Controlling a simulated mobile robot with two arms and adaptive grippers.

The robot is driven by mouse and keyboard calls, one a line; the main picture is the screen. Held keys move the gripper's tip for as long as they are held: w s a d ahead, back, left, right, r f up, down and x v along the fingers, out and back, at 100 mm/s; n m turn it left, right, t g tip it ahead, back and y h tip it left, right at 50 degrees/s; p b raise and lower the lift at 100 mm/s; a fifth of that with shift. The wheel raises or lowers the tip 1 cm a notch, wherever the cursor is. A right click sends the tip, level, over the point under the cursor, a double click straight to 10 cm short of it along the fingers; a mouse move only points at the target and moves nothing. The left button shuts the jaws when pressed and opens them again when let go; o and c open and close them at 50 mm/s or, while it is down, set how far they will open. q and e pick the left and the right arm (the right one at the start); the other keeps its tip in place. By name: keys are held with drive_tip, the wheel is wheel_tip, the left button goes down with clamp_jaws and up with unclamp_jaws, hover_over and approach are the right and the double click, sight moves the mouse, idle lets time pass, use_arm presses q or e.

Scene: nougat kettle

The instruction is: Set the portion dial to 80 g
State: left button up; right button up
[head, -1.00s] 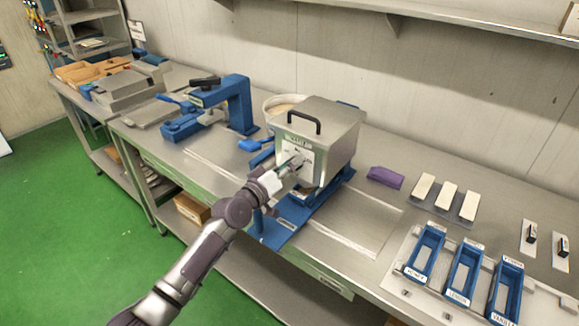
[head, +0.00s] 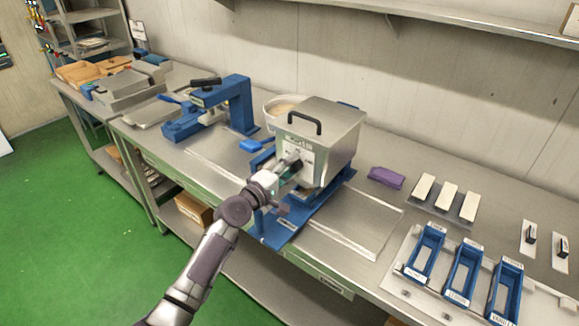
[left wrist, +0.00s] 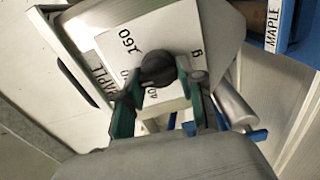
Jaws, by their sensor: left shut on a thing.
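The portion dial is a round black knob (left wrist: 158,68) on a white plate (left wrist: 188,28) on the front of the steel kettle (head: 335,135). In the left wrist view, "160", "40" and "g" can be read on the plate; other marks are hidden or cut off, and the pointer setting cannot be read. My left gripper (head: 290,168) is at the kettle's front plate. In the left wrist view its two green-padded fingers (left wrist: 160,105) stand on either side of the knob, shut on it. My right gripper is not in view.
The kettle stands on a blue frame (head: 280,232) on the steel bench. Right of it are a purple cloth (head: 385,178), several white bars and blue trays (head: 425,250). A blue press (head: 235,100) and a white tub (head: 282,103) are behind left.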

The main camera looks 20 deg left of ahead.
use_arm(q)
drive_tip(key=shift+n, duration=0.3)
drive_tip(key=o, duration=1.1)
drive_tip(key=v, duration=1.2)
